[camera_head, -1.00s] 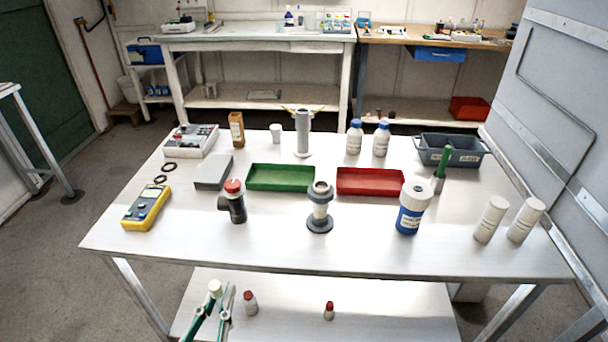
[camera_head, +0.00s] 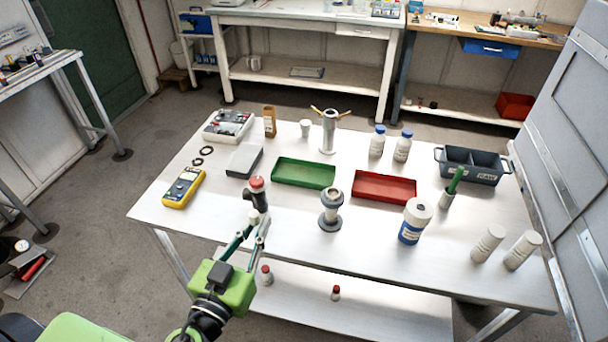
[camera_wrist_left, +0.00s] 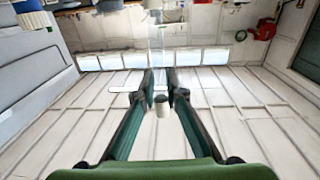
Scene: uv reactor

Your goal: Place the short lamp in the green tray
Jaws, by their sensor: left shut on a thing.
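The green tray (camera_head: 303,174) lies empty on the white table, left of the red tray. My left gripper (camera_head: 255,226) is shut on a short, pale, round-ended piece, seemingly the short lamp (camera_head: 254,216). It holds it upright near the table's front edge, just in front of the dark pipe fitting with a red cap. In the left wrist view the lamp (camera_wrist_left: 162,108) shows as a small cream cylinder with a dark end between the two fingers. The green tray is beyond the gripper, up and to the right. My right gripper is not in view.
The dark red-capped fitting (camera_head: 257,194) stands between the gripper and the green tray. A grey flanged fitting (camera_head: 330,210) stands right of it. The red tray (camera_head: 384,187), grey block (camera_head: 244,161) and yellow meter (camera_head: 184,188) flank the green tray.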

